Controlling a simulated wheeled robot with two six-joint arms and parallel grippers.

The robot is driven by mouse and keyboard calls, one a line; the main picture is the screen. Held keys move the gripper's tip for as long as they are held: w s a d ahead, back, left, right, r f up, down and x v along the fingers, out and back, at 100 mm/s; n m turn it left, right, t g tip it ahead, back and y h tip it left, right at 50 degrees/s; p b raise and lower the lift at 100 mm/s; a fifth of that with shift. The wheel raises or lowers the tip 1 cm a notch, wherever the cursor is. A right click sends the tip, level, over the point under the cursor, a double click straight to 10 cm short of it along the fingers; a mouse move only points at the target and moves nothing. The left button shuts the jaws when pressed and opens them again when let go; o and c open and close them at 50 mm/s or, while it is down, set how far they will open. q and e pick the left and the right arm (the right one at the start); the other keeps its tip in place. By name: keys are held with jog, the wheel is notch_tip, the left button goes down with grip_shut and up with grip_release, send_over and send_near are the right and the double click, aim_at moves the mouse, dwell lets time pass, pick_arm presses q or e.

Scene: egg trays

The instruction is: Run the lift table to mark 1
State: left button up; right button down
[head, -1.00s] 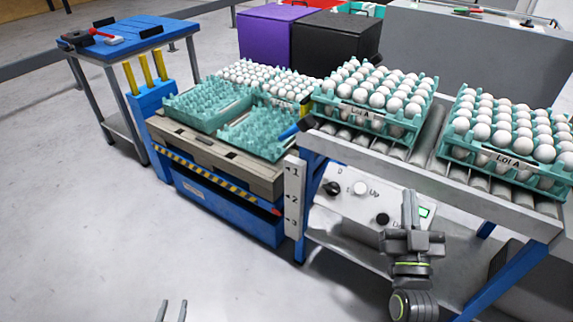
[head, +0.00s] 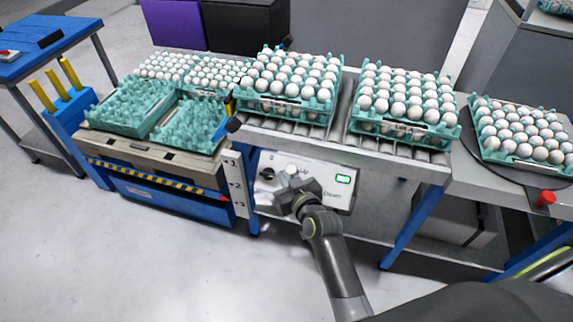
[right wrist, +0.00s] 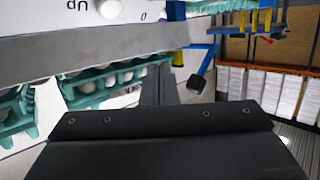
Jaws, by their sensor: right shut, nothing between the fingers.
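The lift table (head: 155,201) stands at the left with a wooden pallet (head: 150,156) on it. A white scale (head: 237,185) marked 1, 2, 3 is beside it. The table's red pointer (head: 224,198) sits between marks 2 and 3, below mark 1. The control panel (head: 322,186) has a black knob (head: 267,174), a white Up button (head: 291,169) and a green display (head: 343,179). The Down button is hidden behind my right gripper (head: 291,185), which is shut and empty just below the Up button. Contact cannot be told. The white button also shows in the right wrist view (right wrist: 108,8).
Teal trays (head: 115,120) lie on the pallet, some empty, some with eggs. Egg stacks (head: 290,85) stand on the roller conveyor (head: 345,147) above the panel. A red button (head: 545,198) is at the right. The floor in front of the lift table is clear.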

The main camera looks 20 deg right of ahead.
aim_at(292, 174)
dwell(0.3)
